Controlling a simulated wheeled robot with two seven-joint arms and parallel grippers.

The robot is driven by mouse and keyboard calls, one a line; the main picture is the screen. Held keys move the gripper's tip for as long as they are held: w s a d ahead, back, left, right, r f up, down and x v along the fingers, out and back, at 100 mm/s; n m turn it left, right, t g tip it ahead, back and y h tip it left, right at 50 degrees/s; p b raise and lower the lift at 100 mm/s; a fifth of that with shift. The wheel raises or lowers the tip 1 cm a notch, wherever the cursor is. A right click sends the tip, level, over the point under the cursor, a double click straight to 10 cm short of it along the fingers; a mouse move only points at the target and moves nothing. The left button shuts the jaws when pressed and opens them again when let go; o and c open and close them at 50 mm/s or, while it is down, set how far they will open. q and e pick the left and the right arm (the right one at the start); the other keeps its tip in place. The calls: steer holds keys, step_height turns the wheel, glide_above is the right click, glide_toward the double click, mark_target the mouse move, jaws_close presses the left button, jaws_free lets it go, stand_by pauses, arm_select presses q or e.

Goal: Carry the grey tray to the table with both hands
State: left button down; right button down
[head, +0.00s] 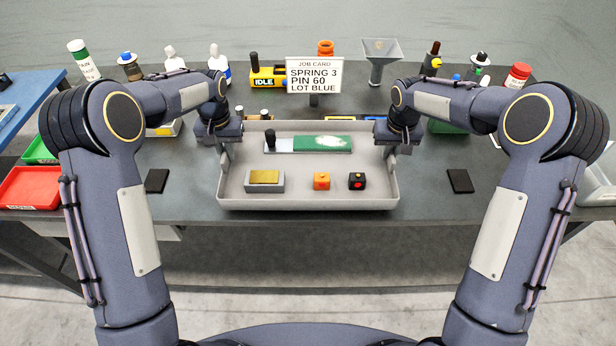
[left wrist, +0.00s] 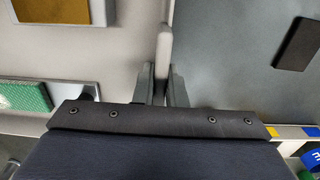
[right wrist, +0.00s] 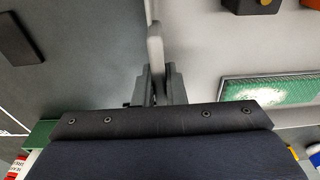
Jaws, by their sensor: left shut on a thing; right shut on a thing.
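The grey tray (head: 308,202) is level in the middle of the head view, over the dark table (head: 440,205). I cannot tell whether its base touches the tabletop. It holds a green card-like board (head: 300,145) with white fluff, a grey block with a gold top (head: 265,180), an orange cube (head: 321,181) and a black cube (head: 357,181). My left gripper (head: 222,148) is shut on the tray's left wall, which also shows in the left wrist view (left wrist: 164,45). My right gripper (head: 393,147) is shut on the right wall, seen in the right wrist view (right wrist: 155,45).
Dark pads (head: 157,181) (head: 460,181) lie on the table either side of the tray. A job card (head: 314,75), a yellow IDLE box (head: 268,76) and a funnel (head: 381,60) stand behind it. A red bin (head: 30,187) is at left, bottles along the back.

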arm_select(q)
steer(key=shift+f+b, duration=0.55)
steer(key=shift+f, duration=0.15)
arm_select(e)
steer(key=shift+f, duration=0.75)
arm_select(q)
steer(key=c, duration=1.5)
jaws_free()
arm_select(e)
steer(key=c, duration=1.5)
jaws_free()
arm_select(q)
step_height(320, 180, up, 12)
steer(key=shift+f, duration=0.25)
steer(key=shift+r, duration=0.2)
arm_select(e)
steer(key=shift+r, duration=0.2)
steer(key=r, duration=0.4)
steer(key=s+r, duration=0.1)
steer(key=r, duration=0.6)
steer(key=shift+s+r, duration=0.3)
